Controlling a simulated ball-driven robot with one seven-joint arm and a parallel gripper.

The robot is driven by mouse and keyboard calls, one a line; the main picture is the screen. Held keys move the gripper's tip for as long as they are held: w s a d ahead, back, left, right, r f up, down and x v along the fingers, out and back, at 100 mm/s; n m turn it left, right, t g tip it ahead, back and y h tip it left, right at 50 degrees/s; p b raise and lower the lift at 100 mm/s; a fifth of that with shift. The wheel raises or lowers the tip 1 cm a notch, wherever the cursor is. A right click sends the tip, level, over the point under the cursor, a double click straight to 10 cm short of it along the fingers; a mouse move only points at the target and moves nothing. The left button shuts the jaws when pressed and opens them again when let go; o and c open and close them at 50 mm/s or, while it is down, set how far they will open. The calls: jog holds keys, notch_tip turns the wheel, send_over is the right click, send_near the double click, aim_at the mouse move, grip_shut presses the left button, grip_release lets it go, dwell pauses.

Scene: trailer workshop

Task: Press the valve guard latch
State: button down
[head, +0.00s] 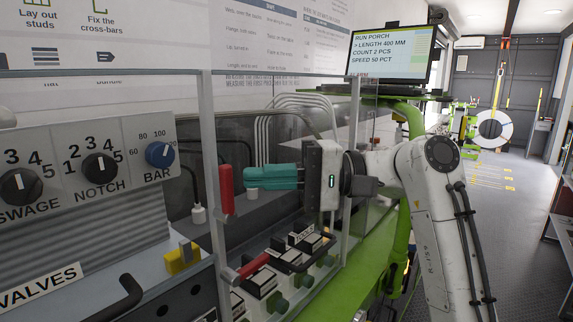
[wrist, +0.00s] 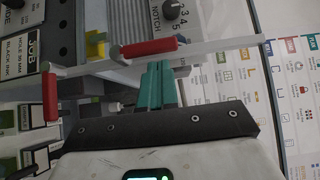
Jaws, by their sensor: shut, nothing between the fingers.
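A yellow block with a grey upright tab (head: 183,258) sits beside the VALVES label (head: 40,289) at the lower left of the head view; it looks like the valve guard latch, though I cannot be sure. Yellow also shows in the wrist view (wrist: 95,46). My gripper (head: 247,178) has teal fingers, shut and empty, pointing left. Their tips are just right of an upright red handle (head: 226,189) on the clear guard's frame, up and to the right of the yellow block. In the wrist view the fingers (wrist: 157,68) reach toward a red handle (wrist: 150,47); contact is unclear.
A knob panel with a blue BAR knob (head: 160,154) stands at the left. A grey frame post (head: 213,170) stands between the panel and my gripper. Below are a second red handle (head: 252,267) and several switches (head: 262,282). Open floor lies at the right.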

jog(key=shift+s+a, duration=0.35)
jog(key=shift+s, duration=0.05)
